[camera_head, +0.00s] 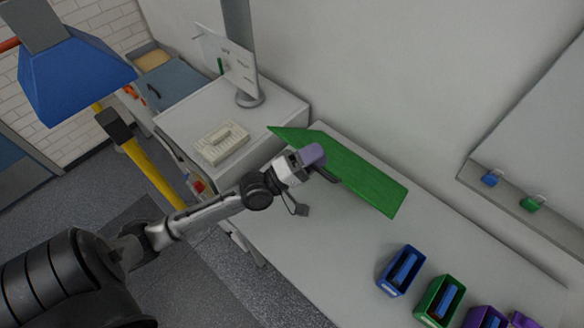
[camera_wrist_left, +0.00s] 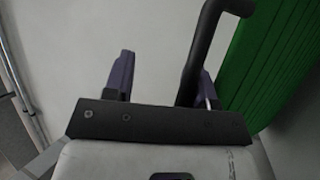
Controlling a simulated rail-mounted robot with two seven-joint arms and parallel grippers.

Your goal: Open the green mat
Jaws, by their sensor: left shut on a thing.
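The green mat (camera_head: 365,178) is a flat, ridged green sheet over the white bench, with a narrow angled part at its far left end. It also fills the upper right of the left wrist view (camera_wrist_left: 272,60). A dark bent bar (camera_wrist_left: 207,38) rises beside it and passes by the right finger; it looks like a handle, but its join to the mat is hidden. My left gripper (camera_head: 322,164), with purple fingers, is at the mat's near edge and shut on this bar. Its fingers (camera_wrist_left: 163,85) stand apart in the wrist view. My right gripper is not in view.
The white bench (camera_head: 318,235) is clear in front of the mat. Blue (camera_head: 384,284) and green (camera_head: 425,309) bins stand at the lower right, beside purple ones. A monitor (camera_head: 235,65) and a pale ribbed box (camera_head: 222,146) are at the back left. A wall closes the far side.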

